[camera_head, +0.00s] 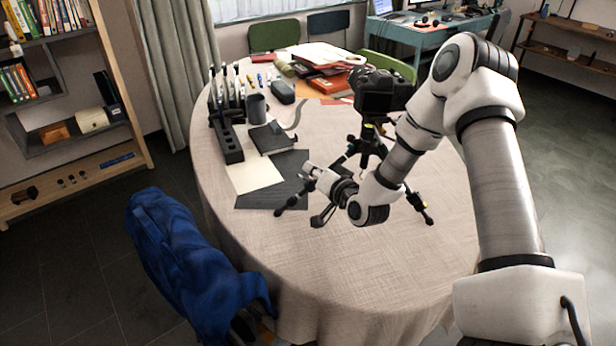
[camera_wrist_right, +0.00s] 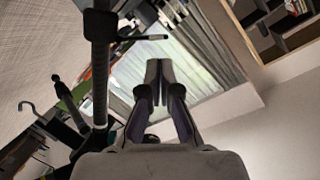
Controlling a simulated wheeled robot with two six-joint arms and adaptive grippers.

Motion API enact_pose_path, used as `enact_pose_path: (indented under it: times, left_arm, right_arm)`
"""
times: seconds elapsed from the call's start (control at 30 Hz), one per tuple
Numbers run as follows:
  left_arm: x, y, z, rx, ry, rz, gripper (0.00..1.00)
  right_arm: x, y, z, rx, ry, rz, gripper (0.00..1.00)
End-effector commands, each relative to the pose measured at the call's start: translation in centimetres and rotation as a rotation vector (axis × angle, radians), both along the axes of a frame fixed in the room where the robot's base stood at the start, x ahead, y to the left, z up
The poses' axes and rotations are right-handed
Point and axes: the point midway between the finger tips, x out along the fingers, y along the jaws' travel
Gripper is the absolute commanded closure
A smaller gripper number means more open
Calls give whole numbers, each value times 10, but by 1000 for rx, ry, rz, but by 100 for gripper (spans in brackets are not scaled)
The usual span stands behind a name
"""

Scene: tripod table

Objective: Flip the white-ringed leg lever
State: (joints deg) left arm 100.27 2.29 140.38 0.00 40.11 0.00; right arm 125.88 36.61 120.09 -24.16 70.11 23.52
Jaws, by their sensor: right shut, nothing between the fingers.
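A black tripod (camera_head: 368,143) stands on the round cloth-covered table (camera_head: 270,255) with a black camera (camera_head: 382,92) on top. Its legs spread out over the cloth, and my right arm hides part of them. My right gripper (camera_head: 309,172) is low over the table, left of the tripod's centre. In the right wrist view the gripper (camera_wrist_right: 158,72) is shut and empty. A dark tripod leg (camera_wrist_right: 100,75) runs beside it on the left, apart from the fingers. A dark bar with a pale end (camera_wrist_right: 150,37) sticks out beyond the fingertips. I cannot make out which lever has the white ring. My left gripper is not in view.
A black pen rack (camera_head: 228,140), a dark mug (camera_head: 256,108), a black notebook (camera_head: 270,138) and papers (camera_head: 253,172) lie left of the tripod. Books and papers (camera_head: 325,65) are piled behind. A chair with a blue jacket (camera_head: 190,260) stands at front left. The table's front is clear.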

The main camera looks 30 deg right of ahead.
Motion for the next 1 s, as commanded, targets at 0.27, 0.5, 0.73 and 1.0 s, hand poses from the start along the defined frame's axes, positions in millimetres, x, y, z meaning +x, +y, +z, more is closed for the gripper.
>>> enact_pose_path:
  times: [0.27, 0.5, 0.73, 1.0]
  left_arm:
    - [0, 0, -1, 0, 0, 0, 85]
    - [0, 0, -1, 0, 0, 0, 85]
    - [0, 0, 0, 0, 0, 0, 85]
    - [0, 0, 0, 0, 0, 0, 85]
  right_arm:
    - [2, 11, -13, 0, -2, -2, 100]
    - [2, 11, -12, 0, -2, -2, 100]
    - [2, 12, -13, -30, 4, 0, 100]
    - [3, 14, -13, -67, 12, -1, 100]
